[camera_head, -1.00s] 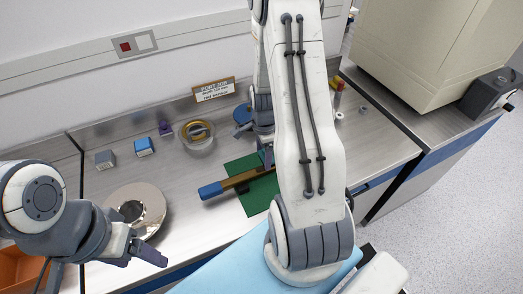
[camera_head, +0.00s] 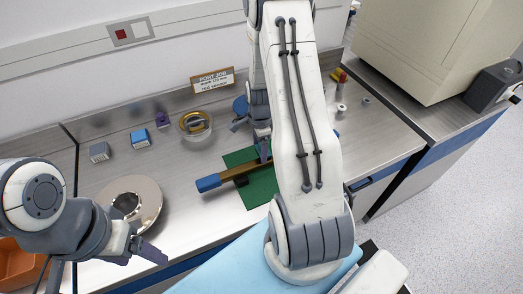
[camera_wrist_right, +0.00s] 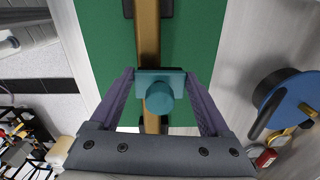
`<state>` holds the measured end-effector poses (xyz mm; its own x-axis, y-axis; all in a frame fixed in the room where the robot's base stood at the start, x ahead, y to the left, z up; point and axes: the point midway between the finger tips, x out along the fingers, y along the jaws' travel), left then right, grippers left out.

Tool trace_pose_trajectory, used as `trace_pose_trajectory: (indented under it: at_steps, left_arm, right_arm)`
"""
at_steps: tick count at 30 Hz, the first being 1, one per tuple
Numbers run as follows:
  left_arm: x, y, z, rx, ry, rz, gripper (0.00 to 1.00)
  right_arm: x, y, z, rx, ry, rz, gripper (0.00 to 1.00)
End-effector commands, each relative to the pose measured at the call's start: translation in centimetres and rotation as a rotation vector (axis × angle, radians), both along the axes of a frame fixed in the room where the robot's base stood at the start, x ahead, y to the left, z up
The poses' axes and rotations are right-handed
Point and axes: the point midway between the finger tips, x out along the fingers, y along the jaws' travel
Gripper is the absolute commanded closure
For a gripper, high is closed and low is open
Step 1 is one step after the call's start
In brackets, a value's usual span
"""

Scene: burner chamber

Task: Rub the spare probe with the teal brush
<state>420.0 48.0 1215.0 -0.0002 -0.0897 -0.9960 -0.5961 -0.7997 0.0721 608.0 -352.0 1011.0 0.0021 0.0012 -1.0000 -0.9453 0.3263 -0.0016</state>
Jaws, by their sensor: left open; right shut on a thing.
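The spare probe, a brass-brown rod (camera_head: 231,174) with a blue end (camera_head: 208,183), lies across the green mat (camera_head: 262,190); its rod also shows in the right wrist view (camera_wrist_right: 148,38). My right gripper (camera_head: 264,152) is over the rod, its fingers shut on the teal brush (camera_wrist_right: 159,97). The brush is above or against the rod; I cannot tell if it touches. My right arm hides part of the mat and the rod's far end. My left gripper (camera_head: 150,252) is open and empty at the bench front, near a round metal dish (camera_head: 148,200).
A glass bowl (camera_head: 195,125) with a yellow ring, a blue block (camera_head: 140,138), a grey block (camera_head: 100,152) and a purple piece (camera_head: 162,119) stand on the left. A sign (camera_head: 213,81) is at the back. A blue round thing (camera_wrist_right: 288,102) is beside the mat.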

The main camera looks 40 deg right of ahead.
Motion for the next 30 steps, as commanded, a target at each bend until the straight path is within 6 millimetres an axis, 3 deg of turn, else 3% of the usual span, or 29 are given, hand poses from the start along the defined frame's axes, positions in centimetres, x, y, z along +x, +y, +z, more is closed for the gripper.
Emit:
trace_pose_trajectory:
  at_steps: [30]
  left_arm:
    - [-0.01,0.0,-0.45,0.0,0.0,0.0,0.25]
  right_arm:
    - [0.06,0.0,-0.61,0.0,0.001,0.0,1.0]
